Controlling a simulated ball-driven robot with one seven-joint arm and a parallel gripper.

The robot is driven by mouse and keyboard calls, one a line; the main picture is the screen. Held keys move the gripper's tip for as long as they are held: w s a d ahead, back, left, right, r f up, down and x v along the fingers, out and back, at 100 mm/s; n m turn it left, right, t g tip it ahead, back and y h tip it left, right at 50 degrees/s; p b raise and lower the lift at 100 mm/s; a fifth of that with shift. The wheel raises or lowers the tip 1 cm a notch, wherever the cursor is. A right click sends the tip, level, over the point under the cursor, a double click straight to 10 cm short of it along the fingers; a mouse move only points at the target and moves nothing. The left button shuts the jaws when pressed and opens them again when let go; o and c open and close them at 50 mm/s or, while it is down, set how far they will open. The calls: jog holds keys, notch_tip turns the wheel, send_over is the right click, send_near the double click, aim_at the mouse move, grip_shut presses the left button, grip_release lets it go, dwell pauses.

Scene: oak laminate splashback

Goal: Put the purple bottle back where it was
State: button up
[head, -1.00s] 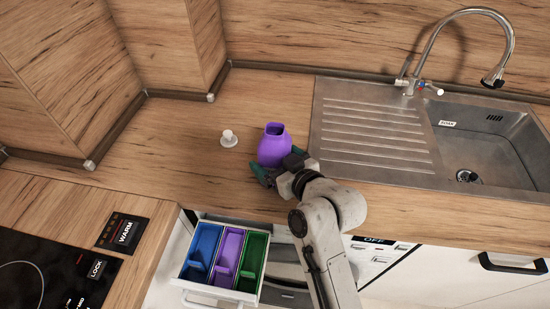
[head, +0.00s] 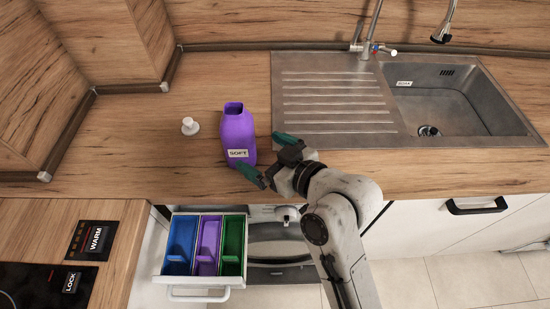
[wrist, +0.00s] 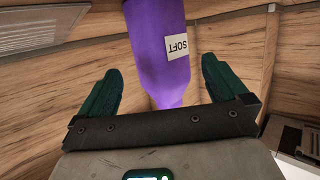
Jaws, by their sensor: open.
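The purple bottle (head: 238,133) stands upright and uncapped on the wooden counter, with a white SOFT label on its front. A white cap (head: 190,126) lies on the counter to its left. My gripper (head: 269,157) is open just in front and to the right of the bottle, with green fingers spread apart. In the wrist view the bottle (wrist: 158,45) shows between and beyond the open fingers (wrist: 162,88), not gripped. I cannot tell whether a finger touches it.
An open drawer (head: 203,293) with blue, purple and green compartments sticks out below the counter. A steel sink with drainboard (head: 335,110) is at the right. A hob (head: 40,285) with WARM and LOCK labels is at lower left. The counter behind the bottle is clear.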

jog(key=shift+v, duration=1.65)
